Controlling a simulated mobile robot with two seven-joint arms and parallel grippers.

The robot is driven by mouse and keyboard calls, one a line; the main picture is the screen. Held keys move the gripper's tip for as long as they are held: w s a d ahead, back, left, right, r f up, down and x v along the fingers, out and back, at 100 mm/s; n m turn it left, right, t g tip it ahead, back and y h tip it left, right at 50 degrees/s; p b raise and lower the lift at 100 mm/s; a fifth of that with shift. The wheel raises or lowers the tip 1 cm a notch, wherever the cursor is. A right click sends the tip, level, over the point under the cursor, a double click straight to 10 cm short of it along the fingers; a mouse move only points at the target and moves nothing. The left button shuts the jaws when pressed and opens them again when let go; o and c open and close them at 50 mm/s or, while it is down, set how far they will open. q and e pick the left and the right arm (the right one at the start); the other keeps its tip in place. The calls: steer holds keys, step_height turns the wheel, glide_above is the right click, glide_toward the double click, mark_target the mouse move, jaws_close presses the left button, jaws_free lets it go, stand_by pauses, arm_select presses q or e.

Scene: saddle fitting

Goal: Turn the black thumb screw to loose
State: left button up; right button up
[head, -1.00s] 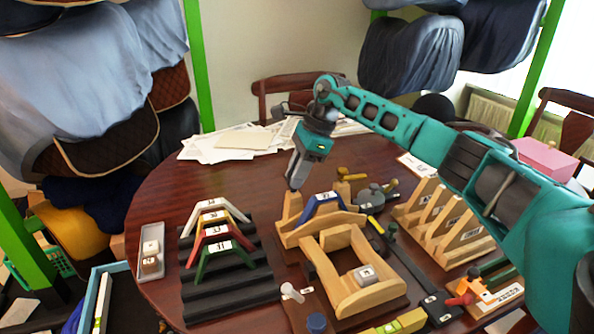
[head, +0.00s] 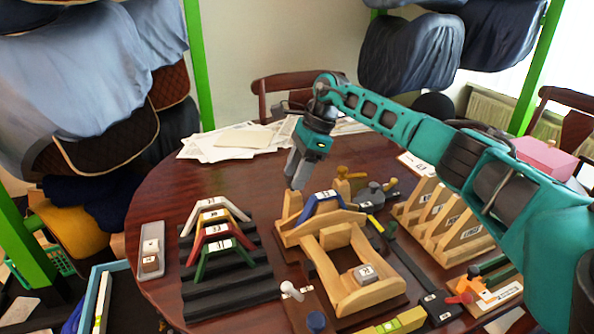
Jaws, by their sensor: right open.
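My right gripper (head: 296,176) hangs in the air, pointing down, just above the left end of the wooden stand (head: 292,209). Its fingers look a little apart, with nothing seen between them. The stand carries a blue arched saddle piece (head: 324,204). In front of it is a wooden frame (head: 340,297) holding a small grey labelled block (head: 364,273). I cannot clearly make out a black thumb screw; it may be hidden behind the gripper or too small to tell. My left gripper is not in view.
A black ribbed rack (head: 225,296) with several coloured arched pieces stands at left. A white knob (head: 291,290), a blue knob (head: 316,322) and a red knob (head: 462,298) are near the front. Wooden slotted holders (head: 440,221) stand at right.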

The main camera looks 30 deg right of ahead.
arm_select(q)
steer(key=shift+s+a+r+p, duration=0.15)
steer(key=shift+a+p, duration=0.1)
steer(key=shift+p, duration=0.25)
arm_select(e)
steer(key=v, duration=1.3)
steer(key=shift+a, duration=0.1)
